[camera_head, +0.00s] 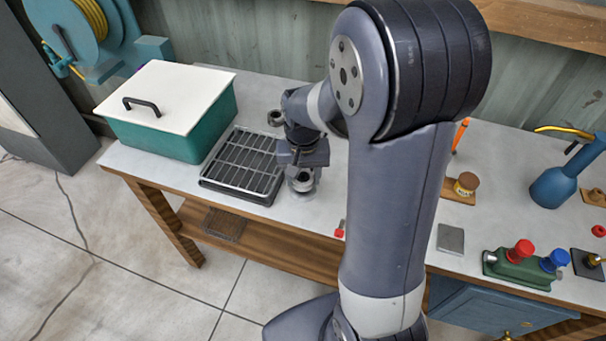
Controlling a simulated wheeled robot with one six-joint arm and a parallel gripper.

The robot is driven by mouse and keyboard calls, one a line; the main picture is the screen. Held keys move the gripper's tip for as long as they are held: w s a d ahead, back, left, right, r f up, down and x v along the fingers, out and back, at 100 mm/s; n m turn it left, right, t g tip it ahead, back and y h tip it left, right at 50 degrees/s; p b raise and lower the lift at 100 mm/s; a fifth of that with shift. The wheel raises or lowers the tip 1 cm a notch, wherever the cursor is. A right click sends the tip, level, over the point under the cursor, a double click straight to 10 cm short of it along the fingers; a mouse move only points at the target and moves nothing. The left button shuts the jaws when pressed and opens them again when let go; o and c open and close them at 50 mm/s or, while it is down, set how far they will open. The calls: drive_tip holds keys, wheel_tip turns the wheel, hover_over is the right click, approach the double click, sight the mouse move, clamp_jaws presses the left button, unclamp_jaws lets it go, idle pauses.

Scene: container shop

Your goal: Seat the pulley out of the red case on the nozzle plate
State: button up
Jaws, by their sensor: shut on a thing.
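My gripper (302,165) points down over the table's front part, just right of the black slotted rack. It is shut on a small grey round part (303,183), which may be the pulley; the fingers are small and partly hidden by my wrist. I cannot tell whether the part touches the table. A dark square plate with a brass nozzle-like piece (589,262) lies at the far right edge of the view and may be the nozzle plate. No red case shows; my arm hides the middle of the table.
A green case with a white lid (166,95) stands at the left, beside the slotted rack (243,165). A grey ring (276,118) lies behind my gripper. At the right are a green block with red and blue knobs (522,268), a grey plate (450,239) and a blue can (555,188).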

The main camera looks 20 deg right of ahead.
drive_tip(key=shift+f, duration=0.15)
drive_tip(key=o, duration=1.2)
